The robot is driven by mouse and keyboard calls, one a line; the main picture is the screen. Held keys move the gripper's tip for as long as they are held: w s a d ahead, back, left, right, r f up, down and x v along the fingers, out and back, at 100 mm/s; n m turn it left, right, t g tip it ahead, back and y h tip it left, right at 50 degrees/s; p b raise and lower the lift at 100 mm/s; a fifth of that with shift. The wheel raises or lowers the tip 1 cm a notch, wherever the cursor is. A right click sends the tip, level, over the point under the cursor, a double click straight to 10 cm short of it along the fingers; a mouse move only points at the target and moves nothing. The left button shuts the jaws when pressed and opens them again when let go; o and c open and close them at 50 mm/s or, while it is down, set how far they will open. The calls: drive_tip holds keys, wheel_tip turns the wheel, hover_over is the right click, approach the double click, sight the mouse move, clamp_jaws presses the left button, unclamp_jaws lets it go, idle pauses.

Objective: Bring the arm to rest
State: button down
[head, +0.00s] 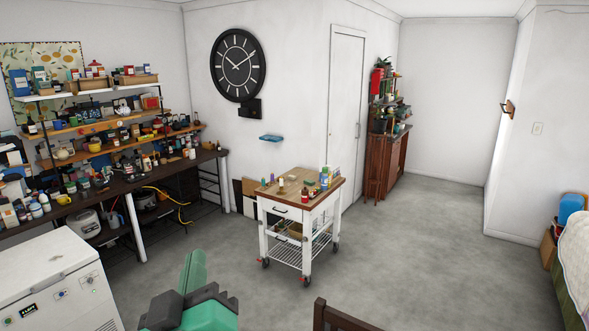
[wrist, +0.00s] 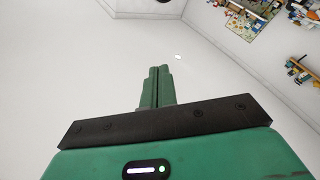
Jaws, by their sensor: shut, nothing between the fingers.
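My gripper (wrist: 158,75) shows in the wrist view with its two green fingers together and nothing between them. In the head view a green and dark part of my arm (head: 192,285) shows at the bottom, left of the middle, over the floor and apart from the furniture.
A wheeled kitchen cart (head: 292,213) with small items on top stands in the middle. A long dark table (head: 110,178) with cluttered shelves is at left, a white chest freezer (head: 50,270) at lower left. A dark wooden chair back (head: 345,316) is at the bottom. Grey floor (head: 420,250) at right is clear.

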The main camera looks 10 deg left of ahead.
drive_tip(key=s+d+r+m+t+h+p, duration=0.1)
drive_tip(key=s+d+r+m+t+h, duration=0.1)
drive_tip(key=s+d+r+m, duration=0.2)
drive_tip(key=s+d+r+m+t+h+p, duration=0.1)
drive_tip(key=s+d+r+m+t+h, duration=0.2)
drive_tip(key=s+d+r, duration=0.6)
drive_tip(key=d+r+m, duration=0.2)
drive_tip(key=d+r, duration=0.1)
drive_tip(key=d, duration=0.2)
drive_tip(key=shift+s+d+m+t+h+p, duration=0.15)
drive_tip(key=shift+s+m+t+h+p, duration=0.05)
drive_tip(key=shift+m+t+h+p, duration=0.1)
